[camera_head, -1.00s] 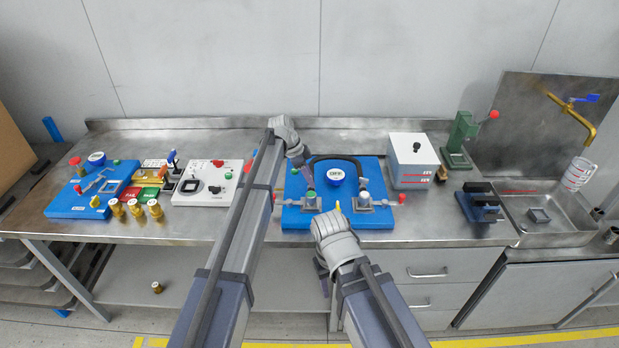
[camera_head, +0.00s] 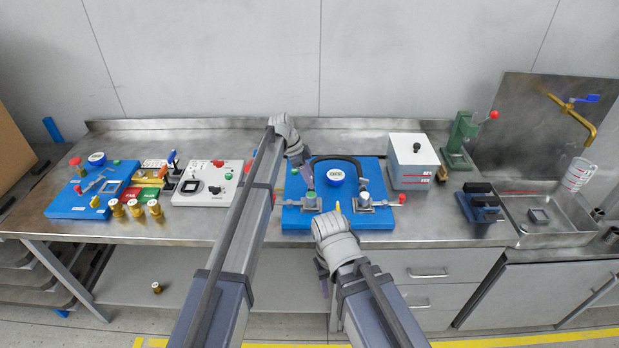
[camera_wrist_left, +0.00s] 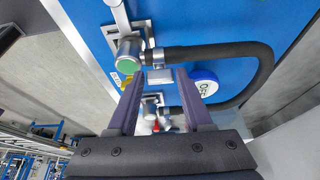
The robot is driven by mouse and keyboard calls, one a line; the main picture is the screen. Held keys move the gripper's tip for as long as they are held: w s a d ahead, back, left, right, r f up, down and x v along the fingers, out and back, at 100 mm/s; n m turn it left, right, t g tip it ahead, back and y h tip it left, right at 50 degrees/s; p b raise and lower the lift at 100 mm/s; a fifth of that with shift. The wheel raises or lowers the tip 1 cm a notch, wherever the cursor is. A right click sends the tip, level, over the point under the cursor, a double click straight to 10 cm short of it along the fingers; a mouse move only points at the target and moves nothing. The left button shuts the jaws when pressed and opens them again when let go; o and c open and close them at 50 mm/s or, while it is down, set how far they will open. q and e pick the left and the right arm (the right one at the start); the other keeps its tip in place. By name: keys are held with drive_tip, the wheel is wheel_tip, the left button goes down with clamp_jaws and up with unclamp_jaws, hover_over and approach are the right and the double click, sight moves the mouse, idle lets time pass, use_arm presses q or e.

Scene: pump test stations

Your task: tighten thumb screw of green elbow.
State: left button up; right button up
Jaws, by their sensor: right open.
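The green-capped elbow (camera_head: 310,196) is a metal cylinder on a bracket at the left of the middle blue board (camera_head: 290,219). It also shows in the left wrist view (camera_wrist_left: 128,58), joined to a black hose. My left gripper (camera_head: 304,167) hangs over the left part of this board. In the left wrist view its two fingers (camera_wrist_left: 158,78) are apart, just beside the elbow. A small flat grey tab (camera_wrist_left: 160,76) shows between the fingertips, with gaps on both sides; I cannot tell if it is the thumb screw. My right gripper (camera_head: 325,287) is open, low in front of the bench edge.
A round blue-rimmed gauge (camera_head: 335,175) and a white-capped elbow (camera_head: 364,196) are on the same board, with the hose (camera_head: 350,159) arching behind. A grey box (camera_head: 412,170) stands to the right. A white panel (camera_head: 205,190) lies to the left.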

use_arm(q)
drive_tip(key=o, duration=0.3)
drive_tip(key=shift+r, duration=0.1)
drive_tip(key=p+v, duration=0.7)
drive_tip(key=shift+a+r, duration=0.2)
drive_tip(key=shift+r, duration=0.05)
idle(0.3)
drive_tip(key=s+a+f+n+y+b, duration=0.1)
drive_tip(key=s+n, duration=0.6)
drive_tip(key=s, duration=1.2)
drive_tip(key=s+a+f+n+y+b, duration=0.1)
drive_tip(key=s+f+n+y, duration=0.3)
drive_tip(key=s, duration=1.6)
drive_tip(key=n+b, duration=0.1)
drive_tip(key=n, duration=0.2)
drive_tip(key=shift+s+a+y, duration=0.2)
drive_tip(key=shift+s+y, duration=0.1)
drive_tip(key=shift+y, duration=0.1)
